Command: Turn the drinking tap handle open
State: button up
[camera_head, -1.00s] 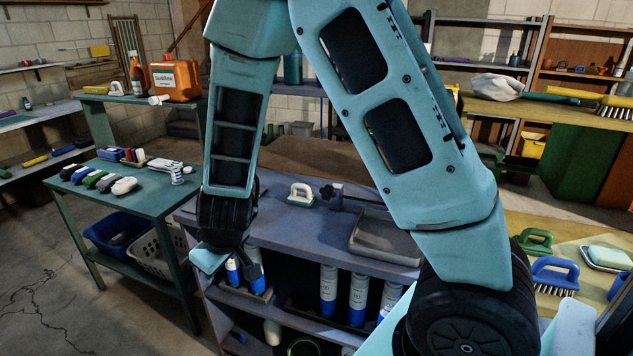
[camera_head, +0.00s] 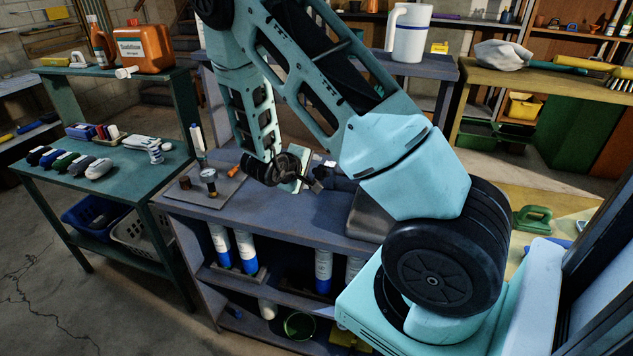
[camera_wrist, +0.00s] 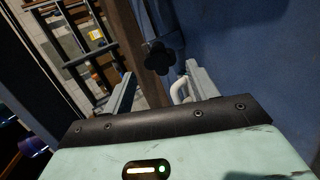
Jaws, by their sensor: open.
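The dark, lobed handle (camera_wrist: 158,57) shows in the wrist view, just beyond the fingertips and roughly between them. It looks like the tap handle; the spout is not clear. In the head view, a dark shape (camera_head: 338,178) beside my gripper, on the blue-grey bench, appears to be the tap, partly blocked by my arm. My gripper (camera_wrist: 160,72) is open, with its fingers apart and nothing held between them. It also shows over the bench in the head view (camera_head: 308,184). I cannot tell whether a finger touches the handle.
A white curved handle (camera_wrist: 180,88) lies near the right finger. A grey tray (camera_head: 371,216) sits right of the tap. A white jug (camera_head: 408,33) stands behind.

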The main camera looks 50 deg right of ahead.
aim_at(318, 174)
jog(key=shift+b+x, duration=2.3)
jog(key=shift+b, duration=0.3)
jog(key=shift+a+r+p, duration=0.1)
jog(key=shift+a+p, duration=0.05)
jog(key=shift+p, duration=0.2)
jog(key=c, duration=0.8)
jog(key=n, duration=0.3)
jog(key=shift+n, duration=0.3)
jog(key=n, duration=0.9)
jog(key=shift+n, duration=0.4)
jog(key=o, duration=1)
jog(key=shift+o, duration=0.2)
jog(key=shift+a+r, duration=0.1)
jog(key=shift+a, duration=0.05)
